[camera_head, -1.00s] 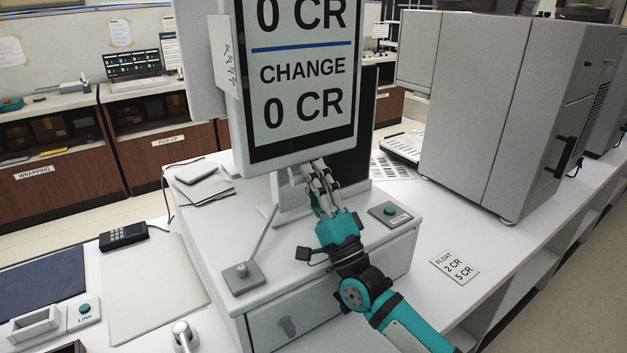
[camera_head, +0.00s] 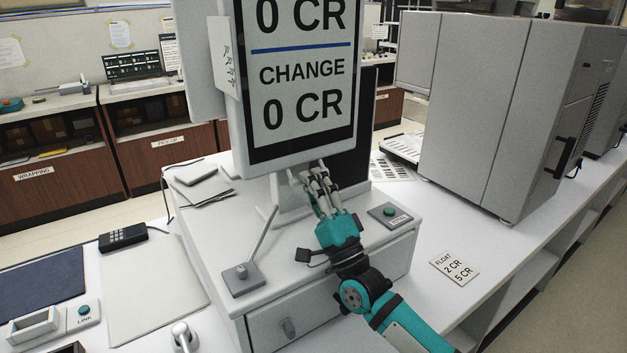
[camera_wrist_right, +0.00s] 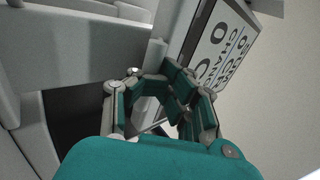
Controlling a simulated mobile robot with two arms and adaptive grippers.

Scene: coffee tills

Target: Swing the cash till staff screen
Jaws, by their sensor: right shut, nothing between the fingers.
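The till screen (camera_head: 301,75) facing me stands upright on the cash till (camera_head: 345,252) and reads "CHANGE 0 CR". A dark panel (camera_head: 369,130), perhaps the staff screen, shows partly behind its right edge. My right gripper (camera_head: 313,170) is shut and empty, its fingertips at the screen's lower edge, in front of the stand (camera_head: 291,202). I cannot tell whether they touch the screen. In the right wrist view, the fingers (camera_wrist_right: 163,72) are beside the lettered screen (camera_wrist_right: 222,52). My left gripper is out of view.
A large grey cabinet machine (camera_head: 495,110) stands to the right. A float card (camera_head: 454,267) lies on the open counter.

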